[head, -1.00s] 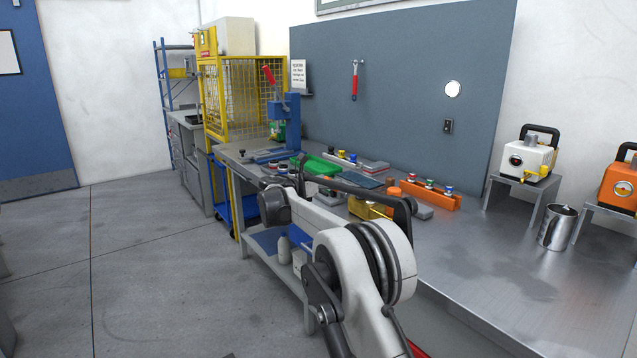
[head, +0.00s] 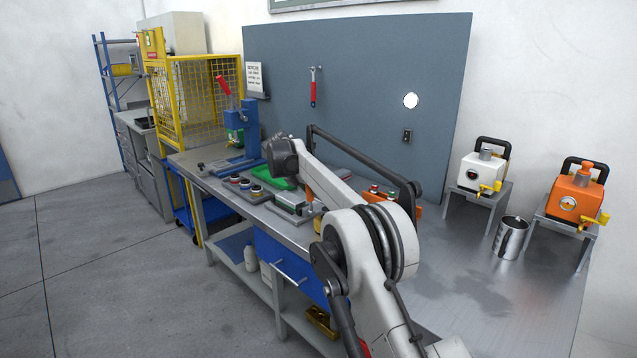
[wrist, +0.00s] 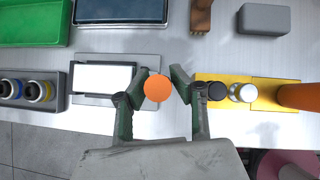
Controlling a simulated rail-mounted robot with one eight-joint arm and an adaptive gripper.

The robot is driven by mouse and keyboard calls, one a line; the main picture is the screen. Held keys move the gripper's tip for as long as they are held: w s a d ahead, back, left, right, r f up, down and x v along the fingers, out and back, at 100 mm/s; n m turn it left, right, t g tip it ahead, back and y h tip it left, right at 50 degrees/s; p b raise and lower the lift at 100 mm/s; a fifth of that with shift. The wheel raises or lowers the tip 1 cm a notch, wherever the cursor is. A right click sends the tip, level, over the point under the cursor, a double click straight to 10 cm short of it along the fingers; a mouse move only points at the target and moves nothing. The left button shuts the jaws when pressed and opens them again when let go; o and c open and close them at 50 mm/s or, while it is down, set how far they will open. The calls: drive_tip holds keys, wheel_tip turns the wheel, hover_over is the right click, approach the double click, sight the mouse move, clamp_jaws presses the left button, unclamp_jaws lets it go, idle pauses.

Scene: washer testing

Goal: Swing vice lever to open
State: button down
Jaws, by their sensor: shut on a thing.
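In the wrist view my gripper (wrist: 158,89) has both green-grey fingers closed in on a round orange knob (wrist: 158,88), seen from above. Just left of it lies a grey block with a bright white plate (wrist: 103,78), which may be the vice; I cannot make out its jaws or the lever's shaft. In the head view an upright orange handle (head: 309,190) shows beside the grey block (head: 290,203), partly behind my arm. My gripper is hidden there.
Right of the knob is a yellow base (wrist: 268,84) with black and silver knobs, and an orange cylinder (wrist: 300,96). A green tray (wrist: 33,22) lies upper left. The blue press (head: 238,128) stands farther along the bench. Bare bench (head: 470,270) lies to the right.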

drive_tip(key=shift+w+d+r+g+y+p, duration=0.1)
drive_tip(key=shift+w+d+g+y+p, duration=0.25)
drive_tip(key=shift+p, duration=0.25)
drive_tip(key=c, duration=1.5)
unclamp_jaws()
drive_tip(key=v, duration=1.2)
drive_tip(key=shift+d, duration=0.1)
